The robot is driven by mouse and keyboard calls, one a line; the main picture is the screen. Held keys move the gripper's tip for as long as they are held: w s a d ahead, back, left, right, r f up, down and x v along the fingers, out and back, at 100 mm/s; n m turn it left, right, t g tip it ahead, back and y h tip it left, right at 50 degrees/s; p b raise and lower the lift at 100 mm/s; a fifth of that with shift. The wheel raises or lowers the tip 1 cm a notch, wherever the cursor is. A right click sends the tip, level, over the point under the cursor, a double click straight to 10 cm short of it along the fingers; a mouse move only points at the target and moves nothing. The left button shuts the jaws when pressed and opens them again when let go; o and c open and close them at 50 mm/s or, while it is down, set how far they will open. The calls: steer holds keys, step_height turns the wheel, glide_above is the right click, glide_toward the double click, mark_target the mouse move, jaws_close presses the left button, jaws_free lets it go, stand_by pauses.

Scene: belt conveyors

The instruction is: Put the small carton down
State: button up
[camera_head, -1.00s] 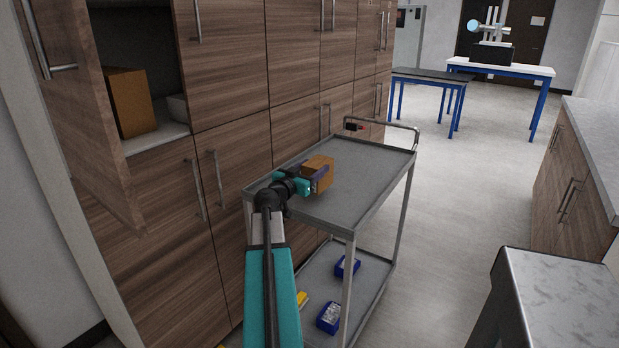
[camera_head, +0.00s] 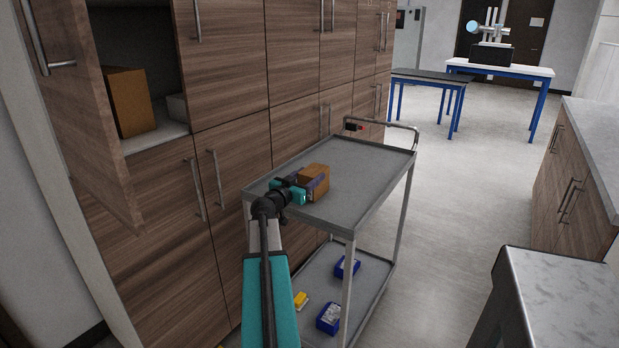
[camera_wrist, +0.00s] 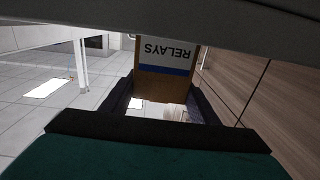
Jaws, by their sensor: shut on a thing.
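The small carton (camera_head: 315,179) is a brown box at the near left part of the grey cart's top shelf (camera_head: 355,180). My gripper (camera_head: 303,189) is shut on it from the near left side. In the wrist view the carton (camera_wrist: 166,84) sits between the two dark fingers, with a white and blue label reading RELAYS, upside down in that view. The carton is low over the shelf; I cannot tell whether its underside touches it.
Blue bins (camera_head: 329,318) and a yellow item (camera_head: 301,300) are on the cart's lower shelf. The open cabinet at left holds a larger brown box (camera_head: 128,102). The top shelf's right part is clear.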

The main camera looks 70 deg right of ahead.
steer(key=o, duration=1.2)
steer(key=shift+a, duration=0.1)
steer(key=shift+v, duration=5.95)
